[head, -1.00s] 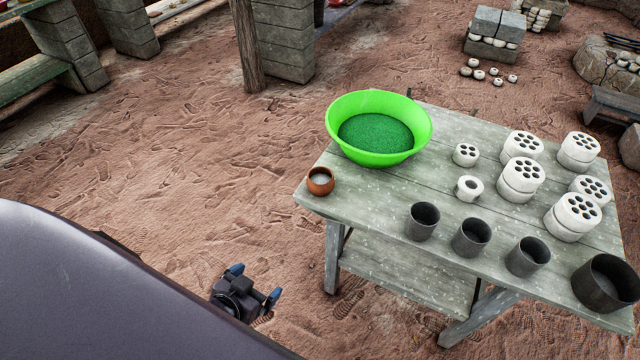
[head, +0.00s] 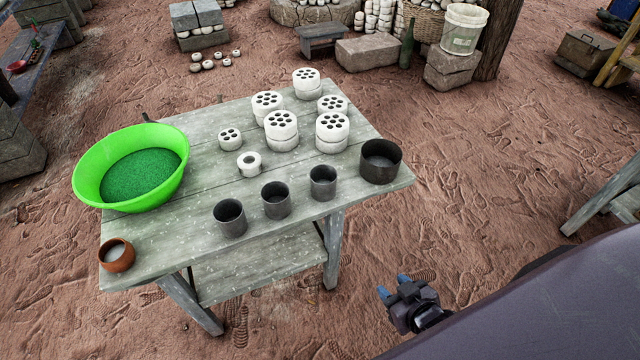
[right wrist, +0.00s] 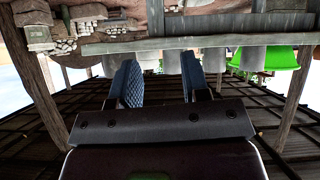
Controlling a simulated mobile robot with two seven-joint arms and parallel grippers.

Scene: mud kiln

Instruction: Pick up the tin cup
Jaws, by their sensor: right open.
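Three dark grey metal cups stand upright in a row near the front edge of the table: the left cup (head: 230,218), the middle cup (head: 276,200) and the right cup (head: 323,183). A wider, dark metal pot (head: 380,162) stands at the table's right corner. My right gripper (head: 394,287) is open and empty, to the right of the table and apart from it. In the right wrist view, its two blue fingers (right wrist: 160,78) stand apart with nothing between them. Grey cup shapes show upside down beyond them. My left gripper is out of view.
The wooden table (head: 200,262) also bears a green basin (head: 165,195) of green grains, a brown clay pot (head: 117,257), a white ring (head: 249,165) and several white perforated pieces (head: 281,132). Sandy ground right of the table is open.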

